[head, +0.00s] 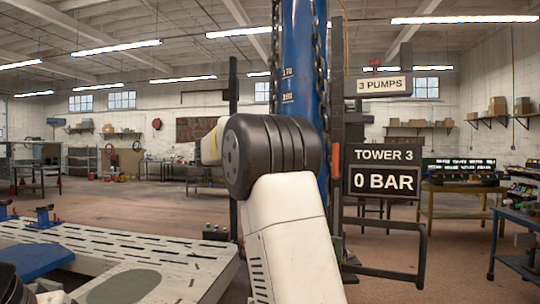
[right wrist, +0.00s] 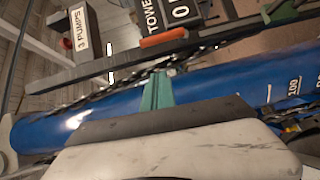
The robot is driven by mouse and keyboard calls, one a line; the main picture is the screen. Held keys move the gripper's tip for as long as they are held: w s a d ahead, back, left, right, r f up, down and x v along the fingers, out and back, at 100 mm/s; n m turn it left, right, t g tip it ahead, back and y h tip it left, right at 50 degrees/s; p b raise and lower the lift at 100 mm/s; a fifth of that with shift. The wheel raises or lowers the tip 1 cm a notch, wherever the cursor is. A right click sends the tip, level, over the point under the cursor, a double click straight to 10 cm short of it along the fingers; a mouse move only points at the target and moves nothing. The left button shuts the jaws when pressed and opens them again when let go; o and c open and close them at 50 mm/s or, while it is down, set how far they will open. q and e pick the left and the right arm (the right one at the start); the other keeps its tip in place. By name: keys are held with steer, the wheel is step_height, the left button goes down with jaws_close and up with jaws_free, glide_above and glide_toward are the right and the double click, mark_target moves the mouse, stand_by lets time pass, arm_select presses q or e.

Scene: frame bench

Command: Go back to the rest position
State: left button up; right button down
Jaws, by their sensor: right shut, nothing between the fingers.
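My right gripper (right wrist: 157,92) shows in the right wrist view as green fingers closed together, with nothing between them. Behind the fingers lies the blue tower column (right wrist: 230,85) with its chain; I cannot tell whether they touch it. In the head view my right arm, a white link and a black ribbed joint, rises in front of the blue column (head: 301,60). This arm hides the right gripper there. My left gripper is not in view.
A "TOWER 3, 0 BAR" sign (head: 384,170) and a "3 PUMPS" sign (head: 379,86) are on the tower's right side. A slotted pale bench (head: 180,258) fills the lower left. A blue table (head: 520,222) stands at the right edge.

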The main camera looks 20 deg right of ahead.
steer(key=s+a+f+y, duration=0.1)
steer(key=s+f+y, duration=1.05)
steer(key=f, duration=0.55)
steer(key=s+a+f+t+y, duration=0.1)
steer(key=s+a+f+y, duration=0.3)
steer(key=s+a, duration=0.5)
steer(key=s+a+f+m+t+y, duration=0.1)
steer(key=s+a+f+y, duration=0.3)
steer(key=s+a, duration=0.6)
steer(key=shift+s+f, duration=0.15)
steer(key=shift+f, duration=0.75)
